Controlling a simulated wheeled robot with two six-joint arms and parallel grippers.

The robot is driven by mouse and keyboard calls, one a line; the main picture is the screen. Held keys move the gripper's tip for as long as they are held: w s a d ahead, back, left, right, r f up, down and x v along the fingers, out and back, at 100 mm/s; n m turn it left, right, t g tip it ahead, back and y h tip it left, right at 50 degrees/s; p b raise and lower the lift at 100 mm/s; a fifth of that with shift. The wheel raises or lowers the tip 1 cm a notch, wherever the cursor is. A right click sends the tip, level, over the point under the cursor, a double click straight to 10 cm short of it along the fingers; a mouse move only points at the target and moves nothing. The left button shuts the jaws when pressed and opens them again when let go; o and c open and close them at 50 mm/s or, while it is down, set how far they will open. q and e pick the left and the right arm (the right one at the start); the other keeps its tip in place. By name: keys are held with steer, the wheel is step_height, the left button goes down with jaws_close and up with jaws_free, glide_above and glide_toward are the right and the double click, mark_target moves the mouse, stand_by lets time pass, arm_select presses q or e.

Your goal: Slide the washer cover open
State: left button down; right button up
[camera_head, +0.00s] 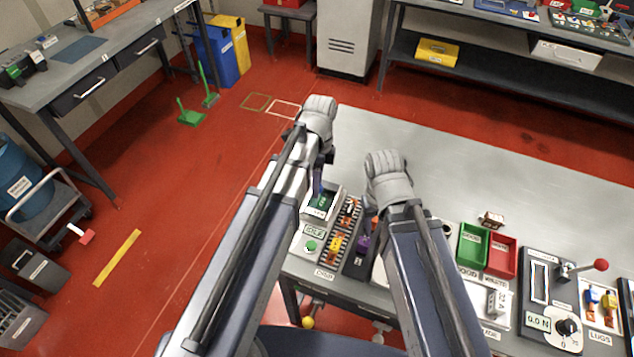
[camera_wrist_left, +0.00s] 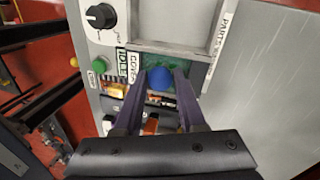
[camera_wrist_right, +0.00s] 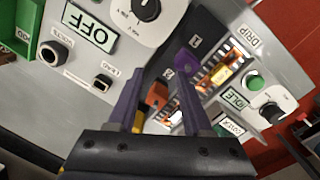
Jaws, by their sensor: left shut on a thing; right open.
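The washer cover (camera_wrist_left: 195,72) is a dark green panel in a grey frame, beside a small "COVER" label (camera_wrist_left: 133,66). A round blue knob (camera_wrist_left: 161,78) stands on it. My left gripper (camera_wrist_left: 160,80) has its purple fingers on either side of the knob and is shut on it. In the head view my left gripper (camera_head: 319,184) reaches down to the green panel (camera_head: 323,201) of the washer box, and the knob is hidden there. My right gripper (camera_wrist_right: 160,80) is open over the bench devices. An orange part (camera_wrist_right: 157,95) shows between its fingers, apparently below them.
A dark slotted rack with orange parts (camera_head: 335,247) stands right of the washer box. Green (camera_head: 471,246) and red (camera_head: 502,257) bins stand further right. A green button (camera_wrist_left: 99,65) and black dial (camera_wrist_left: 101,16) lie near the cover. The bench's far surface (camera_head: 480,160) is clear.

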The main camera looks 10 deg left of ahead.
stand_by(0.9)
arm_select(q)
steer(key=w+a, duration=0.1)
steer(key=a, duration=0.7)
steer(key=shift+w, duration=0.35)
steer(key=c, duration=0.5)
jaws_free()
steer(key=shift+a, duration=0.15)
steer(key=shift+r, duration=0.1)
steer(key=r+p, duration=0.3)
steer(key=p, duration=0.1)
steer(key=w+r+p, duration=0.1)
steer(key=r+p, duration=0.2)
steer(key=r, duration=0.1)
steer(key=shift+w+r+p, duration=0.2)
steer(key=shift+r+p, duration=0.05)
steer(key=shift+p, duration=0.1)
